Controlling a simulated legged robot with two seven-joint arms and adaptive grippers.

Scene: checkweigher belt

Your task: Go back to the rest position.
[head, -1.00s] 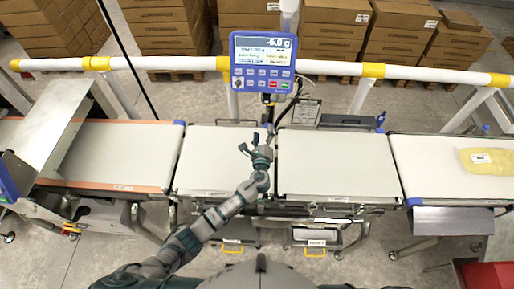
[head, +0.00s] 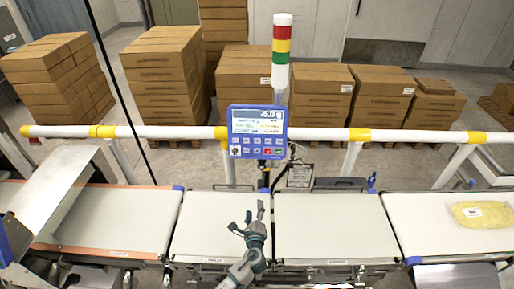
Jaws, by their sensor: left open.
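My left gripper (head: 248,219) is open and empty. My right gripper is not in view. The checkweigher display (head: 257,132) is a blue panel with a lit screen and buttons, and its reading looks like -5.0 g. The left middle belt (head: 207,228) and the right middle belt (head: 335,240) are bare.
A yellow bag (head: 482,214) with a white label lies on the far right belt (head: 425,215). A white and yellow rail (head: 310,133) runs behind the belts. A signal tower (head: 281,50) stands behind the display. Stacked cartons (head: 160,75) line the back. A metal cover (head: 62,205) stands over the left belt.

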